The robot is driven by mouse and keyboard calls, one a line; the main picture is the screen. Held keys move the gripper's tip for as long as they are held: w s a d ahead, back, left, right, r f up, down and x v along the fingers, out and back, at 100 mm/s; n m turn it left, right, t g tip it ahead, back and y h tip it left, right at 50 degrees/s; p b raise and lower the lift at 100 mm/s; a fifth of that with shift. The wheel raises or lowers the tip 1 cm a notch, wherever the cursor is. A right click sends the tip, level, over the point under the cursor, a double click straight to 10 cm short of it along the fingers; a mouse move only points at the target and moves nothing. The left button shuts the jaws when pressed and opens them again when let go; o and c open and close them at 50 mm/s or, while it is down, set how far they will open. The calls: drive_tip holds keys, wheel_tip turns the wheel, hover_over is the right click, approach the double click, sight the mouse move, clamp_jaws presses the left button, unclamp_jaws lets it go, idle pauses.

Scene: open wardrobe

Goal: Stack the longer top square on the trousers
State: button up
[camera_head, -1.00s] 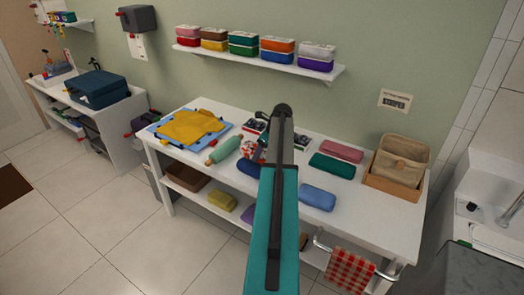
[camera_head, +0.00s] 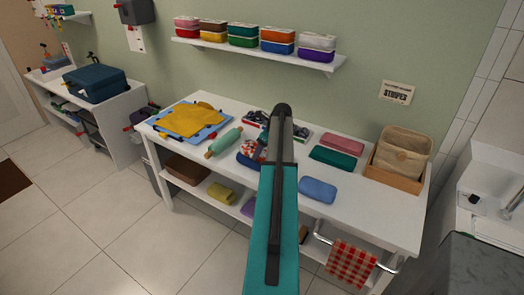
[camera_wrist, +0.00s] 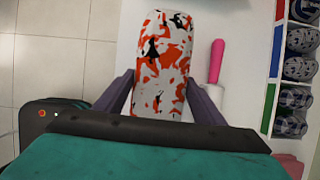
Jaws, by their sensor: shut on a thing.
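A folded patterned cloth (camera_wrist: 160,50), white with orange and black shapes, fills the middle of the wrist view. It is longer than wide. My gripper (camera_wrist: 160,82) is shut on it, one grey-purple finger along each side. In the head view the patterned cloth (camera_head: 249,149) shows left of my arm, over or against a dark blue folded piece (camera_head: 246,162), which may be the trousers. I cannot tell whether the two touch. My arm hides the fingers and part of both pieces in the head view.
A teal rolling pin (camera_head: 224,142) lies just left, with a yellow garment (camera_head: 192,120) on a blue board beyond. A divided tray (camera_head: 303,136) of rolled items stands behind. Pink (camera_head: 336,147), green (camera_head: 333,158) and blue (camera_head: 318,189) folded pieces and a basket (camera_head: 402,155) are on the right.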

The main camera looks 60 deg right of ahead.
drive_tip(key=shift+f, duration=0.35)
idle(0.5)
drive_tip(key=o, duration=0.9)
drive_tip(key=shift+c, duration=0.4)
drive_tip(key=shift+c, duration=0.2)
drive_tip(key=shift+r+p, duration=2.55)
drive_tip(key=shift+r, duration=1.95)
